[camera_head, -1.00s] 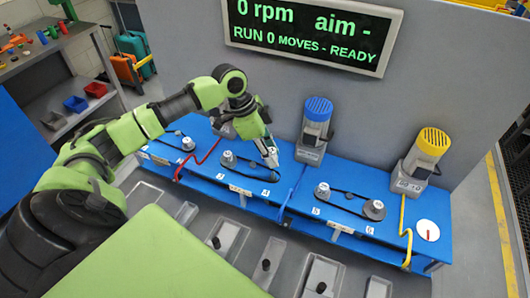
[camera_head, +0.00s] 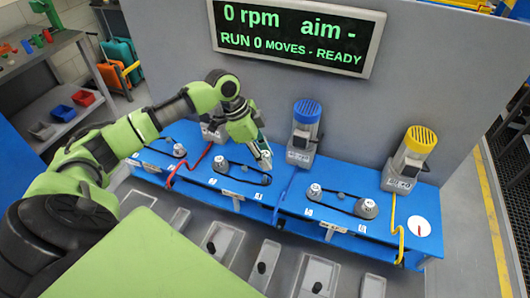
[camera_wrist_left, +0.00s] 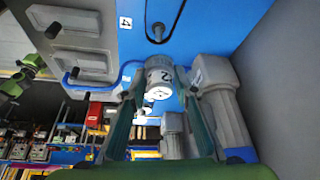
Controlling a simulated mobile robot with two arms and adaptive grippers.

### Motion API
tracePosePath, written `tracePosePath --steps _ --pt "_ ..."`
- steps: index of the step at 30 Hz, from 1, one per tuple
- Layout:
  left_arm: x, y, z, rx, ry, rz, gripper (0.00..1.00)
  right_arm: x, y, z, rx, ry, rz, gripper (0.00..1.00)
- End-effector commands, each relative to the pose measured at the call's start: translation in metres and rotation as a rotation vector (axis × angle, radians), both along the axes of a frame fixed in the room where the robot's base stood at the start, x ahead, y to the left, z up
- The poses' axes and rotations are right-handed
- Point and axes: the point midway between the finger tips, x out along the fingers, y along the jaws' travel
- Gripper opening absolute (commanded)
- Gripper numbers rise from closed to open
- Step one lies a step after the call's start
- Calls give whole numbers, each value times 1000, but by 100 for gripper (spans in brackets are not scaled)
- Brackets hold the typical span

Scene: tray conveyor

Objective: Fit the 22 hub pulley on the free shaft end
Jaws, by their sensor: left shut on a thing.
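My left gripper (camera_head: 264,158) is shut on a grey-white pulley, held above the right end of a black belt on the blue bench (camera_head: 240,190). In the left wrist view the pulley (camera_wrist_left: 159,76) sits between the two fingers, with a "2" on its side; the rest of its label is unclear. A thin shaft end (camera_wrist_left: 157,31) stands on the bench inside a belt loop, apart from the pulley. Another pulley (camera_head: 221,163) stands at the left end of the belt below my gripper. My right gripper is not in view.
Motors with blue (camera_head: 306,111) and yellow (camera_head: 420,140) caps stand behind the bench. Two more pulleys, front (camera_head: 314,191) and right (camera_head: 367,208), share a belt. Grey trays (camera_head: 221,243) line the front. The display (camera_head: 295,36) reads 0 rpm, READY.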

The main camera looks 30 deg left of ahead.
Motion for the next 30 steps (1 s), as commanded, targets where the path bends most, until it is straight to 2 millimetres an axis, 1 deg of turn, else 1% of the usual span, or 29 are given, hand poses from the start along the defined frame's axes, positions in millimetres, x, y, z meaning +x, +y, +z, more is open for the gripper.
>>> tracePosePath --steps 1,6,12,16,24,30 --pt "0 0 -8 -1 1 1 5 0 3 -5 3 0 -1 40" --pt "0 0 -25 0 0 0 5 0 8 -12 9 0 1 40" --pt "0 0 -39 0 0 1 5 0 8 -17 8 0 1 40" --pt "0 0 -42 0 -1 0 5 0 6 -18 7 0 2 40" --pt "0 0 -42 0 -1 0 5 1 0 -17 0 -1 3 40" --pt "0 0 -42 0 -1 0 5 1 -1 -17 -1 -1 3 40"
